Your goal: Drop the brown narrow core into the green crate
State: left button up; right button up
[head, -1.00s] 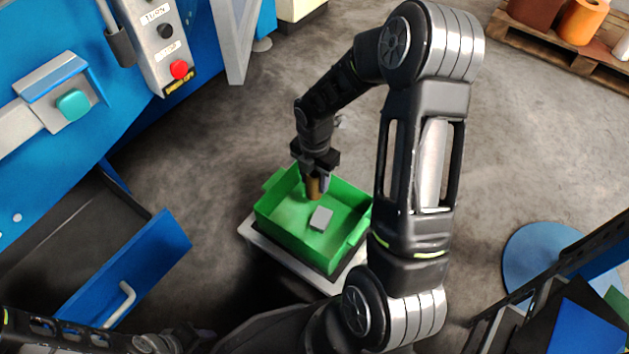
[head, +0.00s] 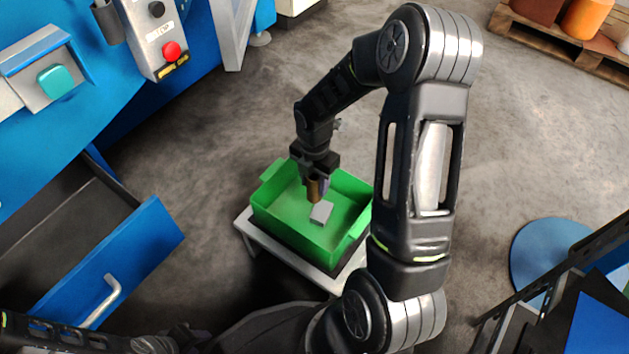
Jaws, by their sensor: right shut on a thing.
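The green crate (head: 275,226) stands on a small light-grey stand in the middle of the head view. My right gripper (head: 316,182) points down over the crate's inside, near its back. It is shut on the brown narrow core (head: 315,190), which hangs upright from the jaws. I cannot tell whether the core's lower end touches the crate floor. A small grey block (head: 321,212) lies in the crate just in front of the core. My left arm shows at the bottom left, and its gripper (head: 155,344) is only partly seen there, its jaws unclear.
A blue drawer (head: 120,262) stands open at the left, below a blue machine with a red button (head: 171,51). A wooden pallet (head: 560,45) with orange and brown rolls is at the top right. A blue disc (head: 548,255) lies at the right. Bare floor surrounds the stand.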

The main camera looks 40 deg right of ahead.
jog(key=shift+f, duration=0.1)
jog(key=o, duration=1.4)
jog(key=shift+w+a+r+m+p, duration=2.1)
jog(key=shift+r+m, duration=0.7)
jog(key=shift+r, duration=2.4)
jog(key=shift+w+a+r+m+p, duration=1.65)
jog(key=shift+r+m+p, duration=1)
jog(key=shift+r, duration=2.55)
jog(key=shift+w+a+r+m+p, duration=1.9)
jog(key=shift+r+m, duration=1.05)
jog(key=shift+r, duration=2.25)
